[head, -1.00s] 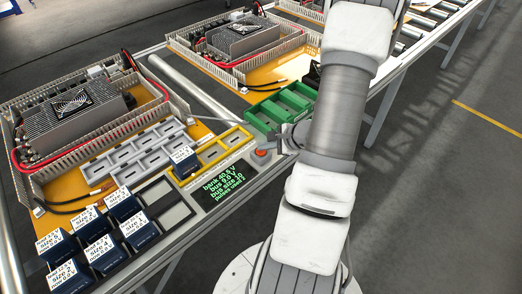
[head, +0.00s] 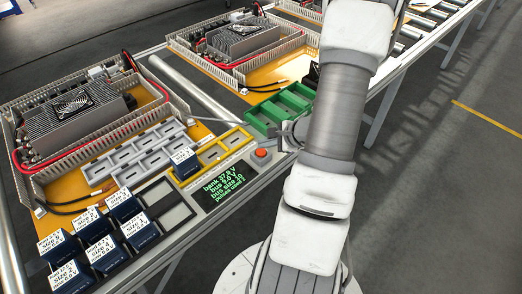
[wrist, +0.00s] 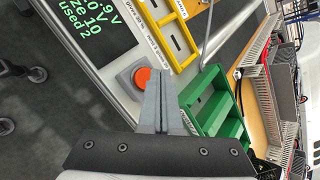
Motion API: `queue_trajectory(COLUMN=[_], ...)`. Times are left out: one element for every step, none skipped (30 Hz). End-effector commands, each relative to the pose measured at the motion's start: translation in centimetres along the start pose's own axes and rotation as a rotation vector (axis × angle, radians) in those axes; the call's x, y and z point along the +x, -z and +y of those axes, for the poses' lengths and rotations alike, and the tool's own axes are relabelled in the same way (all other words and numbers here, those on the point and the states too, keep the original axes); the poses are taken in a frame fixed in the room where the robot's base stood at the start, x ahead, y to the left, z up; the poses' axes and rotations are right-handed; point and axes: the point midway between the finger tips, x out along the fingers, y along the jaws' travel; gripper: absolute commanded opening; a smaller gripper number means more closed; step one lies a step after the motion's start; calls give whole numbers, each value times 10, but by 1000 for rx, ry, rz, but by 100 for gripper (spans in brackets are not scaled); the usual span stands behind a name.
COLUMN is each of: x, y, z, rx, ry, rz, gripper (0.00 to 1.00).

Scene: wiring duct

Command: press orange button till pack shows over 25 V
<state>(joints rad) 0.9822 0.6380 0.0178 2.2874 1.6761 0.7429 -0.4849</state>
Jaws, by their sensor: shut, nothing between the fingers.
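The orange button (head: 261,153) sits on a grey base at the bench's front edge; it also shows in the wrist view (wrist: 142,77). My gripper (wrist: 154,70) is shut and empty, its fingertips just beside the button, apparently not pressing it. In the head view my arm mostly hides the gripper. The black display (head: 219,190) has green text: bank about 37.9 V, bus 0.0 V, bus size 10, used 2. One blue pack (head: 184,162) stands in the yellow tray (head: 239,134). Several blue packs (head: 98,249) with size labels stand at the front left; their small voltages are hard to read.
A green bin (head: 268,116) stands just behind the button, close to my gripper. Grey slotted trays (head: 130,157) and a wiring duct box (head: 75,120) with a fan unit and cables fill the back left. Open floor (head: 440,190) lies to the right.

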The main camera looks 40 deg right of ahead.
Motion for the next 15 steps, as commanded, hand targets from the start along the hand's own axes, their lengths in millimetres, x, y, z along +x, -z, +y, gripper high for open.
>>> queue_trajectory(x=[-1, -2, -3, -5, -7, -10, -12, -14, -17, -19, -21, -24, -26, -28, -31], y=[-1, -1, -3, -4, -5, -7, -9, -10, -12, -14, -16, -18, -19, -21, -23], z=[-1, -1, -3, -4, -5, -7, -9, -10, -13, -14, -16, -18, -19, -21, -23], rx=[0, -1, -1, -1, -1, -1, -1, -1, -2, -2, -2, -1, -1, -2, -2], ry=[0, 0, 0, 0, 0, 0, 0, 0, 1, 1, 1, 1, 0, 0, 0], rz=[0, 0, 0, 0, 0, 0, 0, 0, 0, 0, 0, 0, 0, 0, -1], gripper=[0, 0, 0, 0, 0, 0, 0, 0, 0, 0, 0, 0, 0, 0, 0])
